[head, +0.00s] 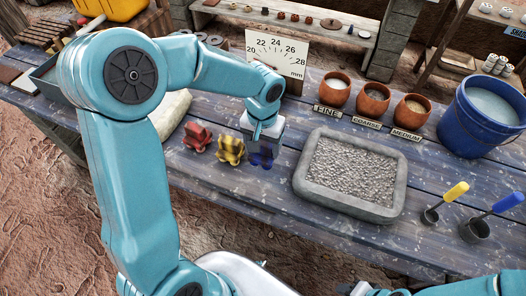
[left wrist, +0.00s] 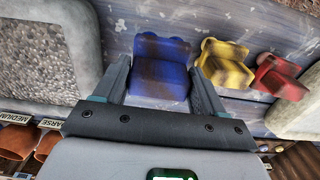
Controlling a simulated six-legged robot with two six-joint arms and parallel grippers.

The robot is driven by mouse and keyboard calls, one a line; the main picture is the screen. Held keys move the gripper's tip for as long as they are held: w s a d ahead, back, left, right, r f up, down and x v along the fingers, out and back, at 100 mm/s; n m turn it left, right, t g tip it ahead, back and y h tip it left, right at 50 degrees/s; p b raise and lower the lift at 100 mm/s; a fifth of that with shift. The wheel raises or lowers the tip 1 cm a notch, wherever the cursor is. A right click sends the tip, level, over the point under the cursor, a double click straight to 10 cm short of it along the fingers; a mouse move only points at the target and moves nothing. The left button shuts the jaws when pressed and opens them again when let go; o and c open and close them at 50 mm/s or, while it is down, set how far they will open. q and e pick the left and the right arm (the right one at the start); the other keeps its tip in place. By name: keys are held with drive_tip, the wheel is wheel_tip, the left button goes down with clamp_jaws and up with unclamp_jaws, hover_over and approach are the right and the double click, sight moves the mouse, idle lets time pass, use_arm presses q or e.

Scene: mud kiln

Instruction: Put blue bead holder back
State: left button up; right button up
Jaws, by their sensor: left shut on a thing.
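The blue bead holder (head: 262,154) is at the right end of a row with the yellow bead holder (head: 231,149) and the red bead holder (head: 197,136) on the plank table. My left gripper (head: 257,136) reaches down over it from above and is shut on it. In the left wrist view the blue holder (left wrist: 161,68) sits between the two fingers, with the yellow holder (left wrist: 225,63) and red holder (left wrist: 278,77) to its right. I cannot tell whether the blue holder touches the table.
A stone tray of gravel (head: 351,174) lies right of the blue holder. Behind are clay pots (head: 373,98) with labels, a dial board (head: 278,53) and a blue bucket (head: 482,116). Two scoops (head: 445,201) lie at the right. The table's front strip is clear.

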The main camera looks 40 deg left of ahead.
sight(263, 153)
use_arm(q)
wheel_tip(263, 153, down, 4)
drive_tip(key=shift+f, duration=0.1)
drive_tip(key=shift+w+f, duration=0.1)
drive_tip(key=o, duration=0.9)
drive_tip(key=shift+o, duration=0.2)
wheel_tip(263, 153, up, 12)
drive_tip(key=shift+r, duration=0.2)
drive_tip(key=shift+f, duration=0.1)
